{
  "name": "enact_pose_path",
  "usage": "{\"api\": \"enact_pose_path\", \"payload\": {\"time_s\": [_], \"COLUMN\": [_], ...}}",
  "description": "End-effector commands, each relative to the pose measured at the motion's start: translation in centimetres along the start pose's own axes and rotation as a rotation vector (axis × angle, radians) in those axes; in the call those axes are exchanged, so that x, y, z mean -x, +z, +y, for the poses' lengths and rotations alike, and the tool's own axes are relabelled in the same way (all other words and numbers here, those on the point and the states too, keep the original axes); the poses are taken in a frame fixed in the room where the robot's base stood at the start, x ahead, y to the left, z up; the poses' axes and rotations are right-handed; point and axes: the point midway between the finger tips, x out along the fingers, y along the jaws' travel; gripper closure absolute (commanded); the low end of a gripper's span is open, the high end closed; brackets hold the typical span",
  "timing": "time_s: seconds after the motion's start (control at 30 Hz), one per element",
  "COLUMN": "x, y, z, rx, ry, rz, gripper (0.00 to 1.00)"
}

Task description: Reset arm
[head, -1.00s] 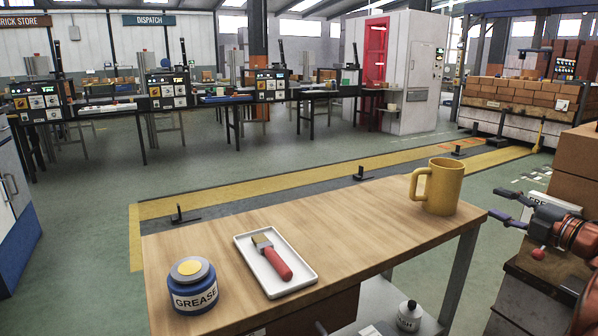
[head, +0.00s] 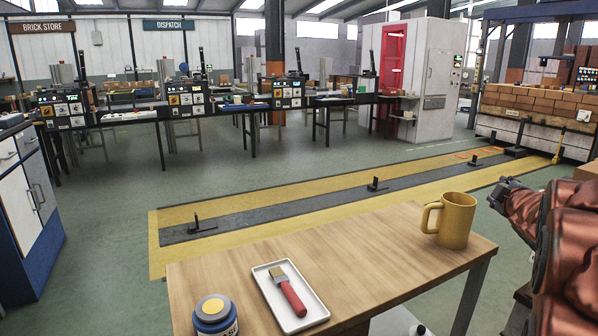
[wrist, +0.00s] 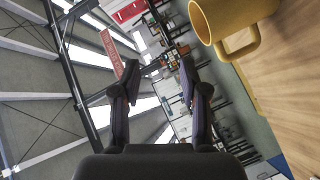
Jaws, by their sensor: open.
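My gripper shows in the wrist view (wrist: 160,85) with its two dark fingers spread apart and nothing between them. In the head view my gripper (head: 502,190) is at the right, partly hidden by my reddish arm. It is raised to the right of the wooden table (head: 370,268) and apart from the yellow mug (head: 456,221). The mug stands upright near the table's right end. In the wrist view the mug (wrist: 222,18) is at the upper right, beyond the fingers.
A white tray (head: 262,272) with a red-handled brush (head: 288,291) lies on the table. A blue grease jar (head: 215,318) stands at the front left, cut off by the frame. Blue-and-white cabinets (head: 28,200) stand at the left. The floor beyond the table is mostly clear.

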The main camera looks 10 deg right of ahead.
Motion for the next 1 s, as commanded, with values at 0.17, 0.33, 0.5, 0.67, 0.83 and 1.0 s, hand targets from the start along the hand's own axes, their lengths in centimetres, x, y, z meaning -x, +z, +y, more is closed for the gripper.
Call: {"api": "enact_pose_path", "payload": {"time_s": [0.17, 0.33, 0.5, 0.67, 0.83, 1.0], "x": [3.5, 8.1, 14.4, 22.0, 31.5, 40.2], "y": [-2.2, -3.6, -5.1, -6.8, -8.6, -9.6], "z": [-1.3, -4.8, -9.5, -14.1, -18.1, -20.4], "rx": [-0.169, -0.317, -0.441, -0.519, -0.55, -0.529], "ry": [-0.094, -0.22, -0.385, -0.571, -0.784, -0.964], "rz": [-0.161, -0.322, -0.487, -0.649, -0.821, -0.967], "gripper": [0.56, 0.56, 0.56, 0.56, 0.56, 0.56]}}
